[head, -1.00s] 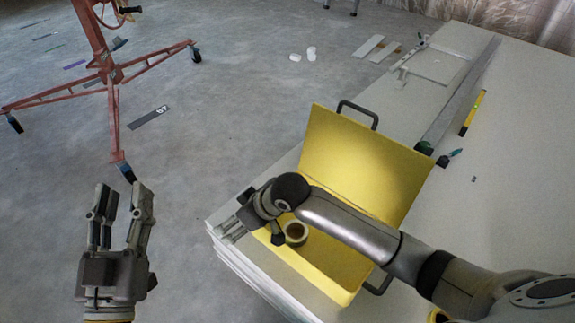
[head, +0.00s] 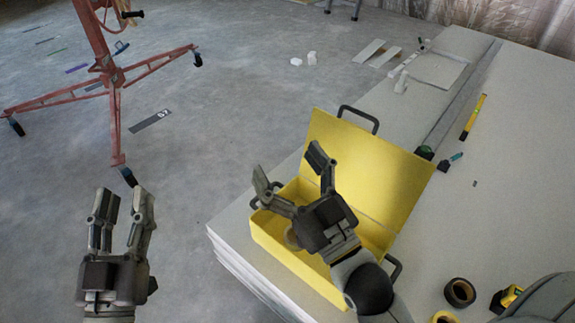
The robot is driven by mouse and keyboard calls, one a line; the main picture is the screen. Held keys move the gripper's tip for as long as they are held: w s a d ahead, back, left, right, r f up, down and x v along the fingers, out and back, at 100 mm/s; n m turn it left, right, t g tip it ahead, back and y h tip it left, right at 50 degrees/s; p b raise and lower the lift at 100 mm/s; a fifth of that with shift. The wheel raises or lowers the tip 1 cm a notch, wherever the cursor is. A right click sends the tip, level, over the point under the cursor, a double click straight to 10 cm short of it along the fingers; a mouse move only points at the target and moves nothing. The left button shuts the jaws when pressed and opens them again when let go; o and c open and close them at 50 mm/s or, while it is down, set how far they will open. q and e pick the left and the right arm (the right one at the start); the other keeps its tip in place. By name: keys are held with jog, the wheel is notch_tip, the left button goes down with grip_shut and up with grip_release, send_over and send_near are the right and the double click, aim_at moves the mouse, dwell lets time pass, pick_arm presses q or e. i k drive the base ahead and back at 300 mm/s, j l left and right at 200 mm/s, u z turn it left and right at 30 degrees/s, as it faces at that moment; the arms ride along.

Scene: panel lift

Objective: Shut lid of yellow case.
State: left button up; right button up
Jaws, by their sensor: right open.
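The yellow case (head: 285,258) sits on a stack of pale panels with its lid (head: 366,165) raised and leaning back, a dark handle at the lid's top edge. My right gripper (head: 290,168) is open and over the case, in front of the lid; it hides part of the case's inside. I cannot tell whether it touches the lid. A roll of tape (head: 292,238) inside the case is partly hidden behind the gripper. My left gripper (head: 122,205) is open and empty, left of the panel stack, over the floor.
The panel stack (head: 480,200) carries a yellow level (head: 473,117), a long metal straightedge (head: 458,100), a dark tape roll (head: 459,292) and a yellow tape measure (head: 507,298). A red wheeled stand (head: 110,80) is on the floor at left.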

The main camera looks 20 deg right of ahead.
aim_at(383, 181)
jog(key=i+j+z, duration=0.45)
jog(key=j, duration=0.15)
jog(key=j+z, duration=0.25)
jog(key=i+j+z, duration=0.25)
jog(key=j, duration=0.25)
jog(key=k, duration=0.1)
